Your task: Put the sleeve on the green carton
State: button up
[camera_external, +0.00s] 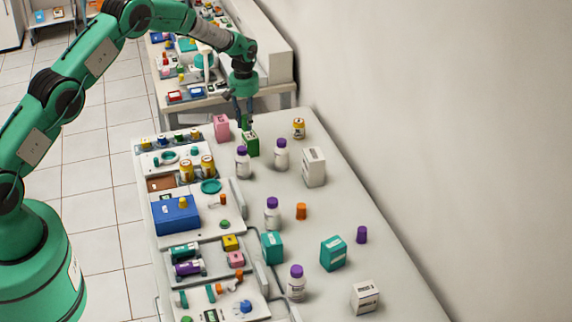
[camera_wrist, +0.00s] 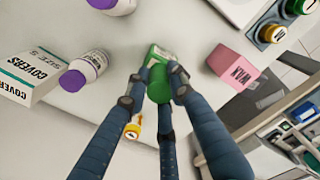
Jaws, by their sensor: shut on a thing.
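My gripper (camera_external: 243,112) points down near the far end of the bench. Its fingers are shut on a small green round piece, which I take to be the sleeve (camera_wrist: 158,86). In the external view the sleeve (camera_external: 246,123) is small and partly hidden by the fingers. The green carton (camera_external: 252,146) stands upright on the bench below it. In the wrist view the carton (camera_wrist: 158,54) shows just beyond the sleeve and is partly covered by it. I cannot tell whether sleeve and carton touch.
A pink carton (camera_external: 221,128) stands left of the green carton. Purple-capped bottles (camera_external: 242,163) (camera_external: 281,155) and a white carton (camera_external: 314,167) stand nearby. A yellow jar (camera_external: 299,128) is to the right. Equipment trays (camera_external: 225,250) fill the bench's left side. A wall runs along the right.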

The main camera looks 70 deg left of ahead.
aim_at(250, 135)
jog(key=shift+w+a, duration=0.5)
jog(key=shift+w, duration=0.3)
jog(key=shift+f, duration=0.15)
jog(key=shift+f, duration=1.65)
jog(key=shift+f, duration=0.15)
jog(key=o, duration=0.7)
notch_tip(250, 135, up, 12)
